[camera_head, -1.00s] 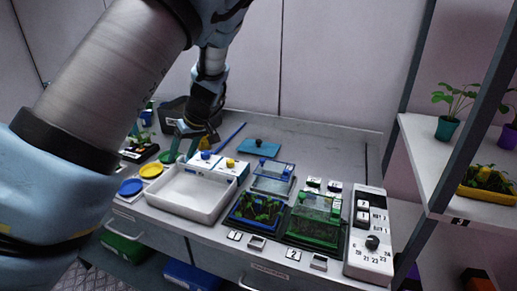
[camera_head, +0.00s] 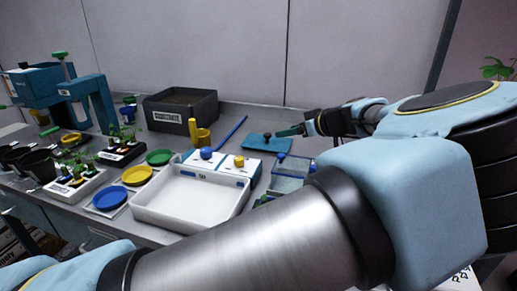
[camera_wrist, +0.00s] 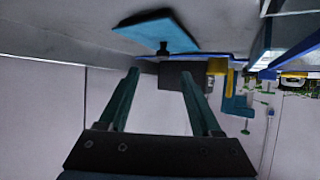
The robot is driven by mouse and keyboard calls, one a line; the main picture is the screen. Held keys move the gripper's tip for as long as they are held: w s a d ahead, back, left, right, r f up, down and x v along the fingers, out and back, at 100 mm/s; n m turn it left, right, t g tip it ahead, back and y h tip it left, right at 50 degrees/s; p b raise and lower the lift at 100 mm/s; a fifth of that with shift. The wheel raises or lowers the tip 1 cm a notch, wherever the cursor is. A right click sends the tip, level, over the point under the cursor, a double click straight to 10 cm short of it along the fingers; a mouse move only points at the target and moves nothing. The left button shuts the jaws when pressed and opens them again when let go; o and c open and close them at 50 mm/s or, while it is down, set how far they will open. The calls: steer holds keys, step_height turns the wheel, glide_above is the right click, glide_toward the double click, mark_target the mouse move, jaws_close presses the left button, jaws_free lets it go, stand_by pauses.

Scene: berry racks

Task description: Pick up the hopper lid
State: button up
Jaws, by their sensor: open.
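The hopper lid is a flat blue plate (camera_head: 258,144) with a small dark knob. It lies on the back of the bench, right of the blue rod. In the wrist view the lid (camera_wrist: 158,29) is at the top, with its knob pointing down in the picture, just beyond the fingertips. My gripper (camera_head: 292,131) is at the right edge of the lid, close to the knob in the picture; the exact gap cannot be told. In the wrist view my gripper (camera_wrist: 160,74) shows two teal fingers spread apart with nothing between them.
A clear blue-rimmed box (camera_head: 293,170) stands in front of the lid. A white tray (camera_head: 190,222), a dark substrate box (camera_head: 180,118), a yellow cup (camera_head: 202,137) and a blue rod (camera_head: 232,131) are to the left. A blue hopper machine (camera_head: 85,88) stands far left.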

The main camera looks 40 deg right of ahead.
mark_target(268, 134)
steer(key=shift+w+d+f+p, duration=0.1)
steer(key=shift+w+f+p, duration=0.15)
steer(key=shift+w, duration=0.3)
steer(key=p+x, duration=0.1)
steer(key=x, duration=0.2)
steer(key=shift+w, duration=0.4)
steer(key=p+x, duration=0.2)
steer(key=x, duration=0.1)
steer(key=p+x, duration=0.1)
steer(key=x, duration=0.1)
steer(key=shift+w+a+f+p, duration=0.1)
steer(key=shift+w+a+p, duration=0.05)
steer(key=shift+a+p, duration=0.2)
steer(key=shift+w+f, duration=0.2)
steer(key=shift+f, duration=0.05)
jaws_close()
